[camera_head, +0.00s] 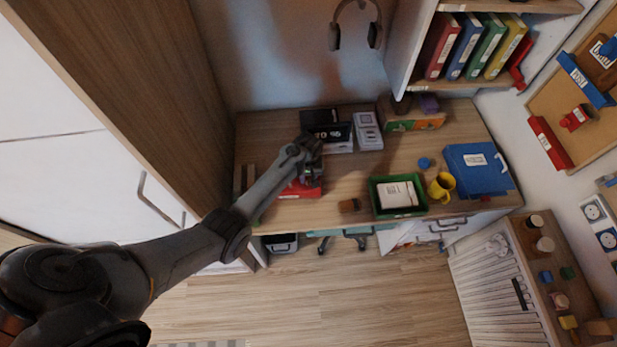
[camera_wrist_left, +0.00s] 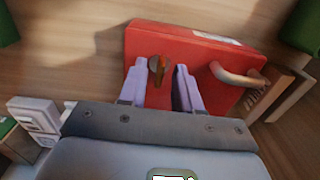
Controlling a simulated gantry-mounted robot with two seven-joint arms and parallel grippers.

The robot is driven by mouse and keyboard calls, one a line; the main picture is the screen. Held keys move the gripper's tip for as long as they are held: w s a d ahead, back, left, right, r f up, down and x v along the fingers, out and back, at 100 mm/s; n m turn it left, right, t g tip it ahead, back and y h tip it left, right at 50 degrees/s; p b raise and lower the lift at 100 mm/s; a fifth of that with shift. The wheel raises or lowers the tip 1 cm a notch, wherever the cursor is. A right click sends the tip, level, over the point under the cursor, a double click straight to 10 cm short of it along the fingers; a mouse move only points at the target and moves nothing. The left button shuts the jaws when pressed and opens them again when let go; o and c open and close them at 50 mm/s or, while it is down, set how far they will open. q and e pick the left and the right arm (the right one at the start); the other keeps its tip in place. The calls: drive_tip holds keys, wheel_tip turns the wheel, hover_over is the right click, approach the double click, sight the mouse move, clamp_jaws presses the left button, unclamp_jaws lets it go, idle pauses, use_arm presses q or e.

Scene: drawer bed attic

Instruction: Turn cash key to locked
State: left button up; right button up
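The red cash box (camera_head: 300,190) lies at the front left of the desk, partly hidden by my left arm. In the left wrist view the red box (camera_wrist_left: 205,45) fills the middle, with a pale curved handle (camera_wrist_left: 240,78) at its right. A small brass-brown key (camera_wrist_left: 157,72) sits in its top face. My left gripper (camera_head: 311,174) is over the box. In the wrist view its two pale fingers (camera_wrist_left: 161,67) are apart, with the key between their tips, closer to the left finger. I cannot tell whether they touch it. My right gripper is not in view.
A black clock-like device (camera_head: 325,130) and a grey-white device (camera_head: 367,131) stand behind. A green tray (camera_head: 373,198), a yellow mug (camera_head: 441,187), a blue box (camera_head: 478,170) and a small brown object (camera_head: 349,205) lie to the right. A tall wooden cabinet (camera_head: 150,80) stands left.

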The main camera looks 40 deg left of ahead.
use_arm(q)
drive_tip(key=shift+c, duration=0.3)
clamp_jaws()
